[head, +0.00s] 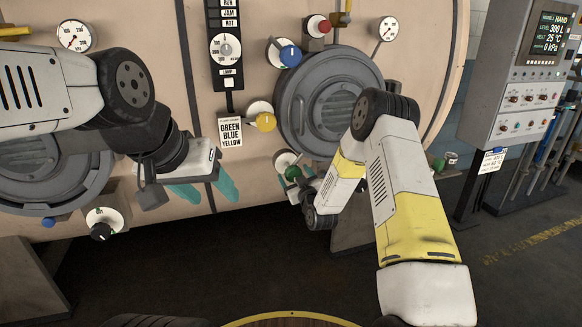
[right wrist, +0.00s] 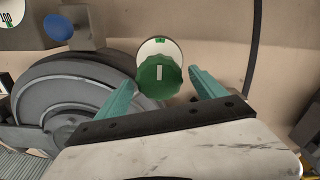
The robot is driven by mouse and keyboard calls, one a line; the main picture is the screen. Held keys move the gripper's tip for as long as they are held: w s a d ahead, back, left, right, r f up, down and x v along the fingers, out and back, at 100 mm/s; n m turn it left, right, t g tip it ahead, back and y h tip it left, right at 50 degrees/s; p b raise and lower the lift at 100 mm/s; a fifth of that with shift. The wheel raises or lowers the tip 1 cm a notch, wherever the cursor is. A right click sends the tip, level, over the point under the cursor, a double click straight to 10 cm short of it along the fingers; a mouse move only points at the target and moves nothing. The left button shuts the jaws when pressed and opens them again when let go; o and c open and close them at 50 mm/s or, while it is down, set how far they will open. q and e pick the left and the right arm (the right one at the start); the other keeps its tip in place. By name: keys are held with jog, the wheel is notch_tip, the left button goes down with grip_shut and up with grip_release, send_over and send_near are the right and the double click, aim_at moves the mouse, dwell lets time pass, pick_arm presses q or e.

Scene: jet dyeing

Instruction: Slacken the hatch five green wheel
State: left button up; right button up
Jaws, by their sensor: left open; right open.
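The green wheel (head: 293,173) sits on a white dial plate at the lower left of the round grey right-hand hatch (head: 292,113). In the right wrist view the green wheel (right wrist: 159,76) has a pale mark on its face and a white plate behind it. My right gripper (right wrist: 163,82) is open, its teal fingers on either side of the wheel in that view; I cannot tell whether they touch it. In the head view my right arm partly hides that gripper. My left gripper (head: 207,188) is open and empty in front of the machine, left of the green wheel.
A blue wheel (head: 290,56), a red knob (head: 319,26) and a yellow wheel (head: 265,122) surround the same hatch. A sign (head: 230,132) reads green, blue, yellow. A control panel (head: 523,80) stands at right. Another hatch (head: 40,175) is partly behind my left arm.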

jog(key=x, duration=0.4)
jog(key=shift+w+a, duration=0.15)
jog(key=shift+w, duration=0.25)
jog(key=shift+c, duration=0.2)
jog(key=c, duration=1.3)
jog(key=shift+c, duration=0.2)
